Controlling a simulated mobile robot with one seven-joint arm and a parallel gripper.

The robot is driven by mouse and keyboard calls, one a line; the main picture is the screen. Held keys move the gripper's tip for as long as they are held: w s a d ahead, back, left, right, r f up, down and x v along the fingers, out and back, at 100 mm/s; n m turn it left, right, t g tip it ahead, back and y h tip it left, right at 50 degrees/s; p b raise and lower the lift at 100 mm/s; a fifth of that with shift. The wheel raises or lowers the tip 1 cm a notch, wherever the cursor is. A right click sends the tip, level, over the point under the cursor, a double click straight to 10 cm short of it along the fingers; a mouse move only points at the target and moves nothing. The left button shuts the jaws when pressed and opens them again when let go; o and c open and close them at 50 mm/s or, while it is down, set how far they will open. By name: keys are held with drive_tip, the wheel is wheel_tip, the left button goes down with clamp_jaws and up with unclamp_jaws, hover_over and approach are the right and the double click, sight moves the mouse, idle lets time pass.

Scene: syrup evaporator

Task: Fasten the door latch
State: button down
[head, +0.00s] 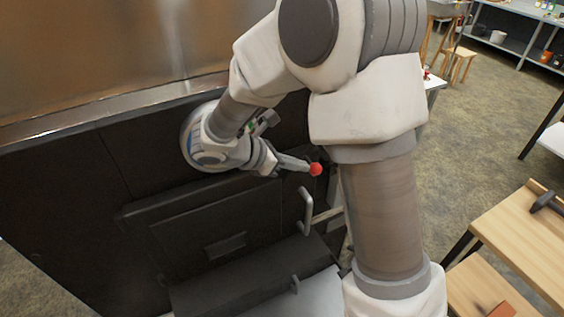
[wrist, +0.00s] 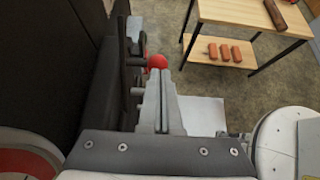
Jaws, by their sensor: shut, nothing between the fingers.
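The latch's red ball knob (head: 316,169) shows just past my fingertips at the right side of the black evaporator front. It also shows in the wrist view (wrist: 157,62), straight beyond the finger ends. I cannot tell whether the fingers touch it. My gripper (head: 303,166) is shut and empty, pointing right along the front; its fingers lie together in the wrist view (wrist: 160,90). The black door (head: 190,228) stands below my gripper, with a grey bar handle (head: 306,212) near its right edge. The latch's arm and catch are mostly hidden.
A metal pan (head: 110,60) tops the evaporator. A wooden table (head: 525,235) with a dark tool stands at the right; its lower shelf holds orange-red blocks (wrist: 212,51). Open floor (head: 480,120) lies between it and the back shelves.

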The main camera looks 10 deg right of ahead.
sight(318, 166)
drive_tip(key=shift+x, duration=0.85)
drive_tip(key=shift+d+r, duration=0.1)
drive_tip(key=shift+w+d+r+y+p, duration=0.1)
drive_tip(key=shift+d+y+p, duration=0.3)
drive_tip(key=shift+p, duration=0.6)
drive_tip(key=shift+w+d+g+y+p, duration=0.2)
drive_tip(key=shift+d+g+y+p, duration=0.35)
drive_tip(key=shift+p, duration=0.7)
drive_tip(key=d+y+p, duration=0.1)
drive_tip(key=p, duration=0.1)
drive_tip(key=d+y+p, duration=0.1)
drive_tip(key=p, duration=0.1)
drive_tip(key=shift+w+f+g+y, duration=0.25)
drive_tip(key=shift+f, duration=0.15)
drive_tip(key=w+d+f+g+y+p, duration=0.1)
drive_tip(key=d+f+y+p, duration=0.2)
drive_tip(key=f+p, duration=0.2)
drive_tip(key=shift+y+p, duration=0.4)
drive_tip(key=shift+p, duration=0.35)
drive_tip(key=shift+d+f, duration=0.1)
drive_tip(key=shift+f, duration=0.05)
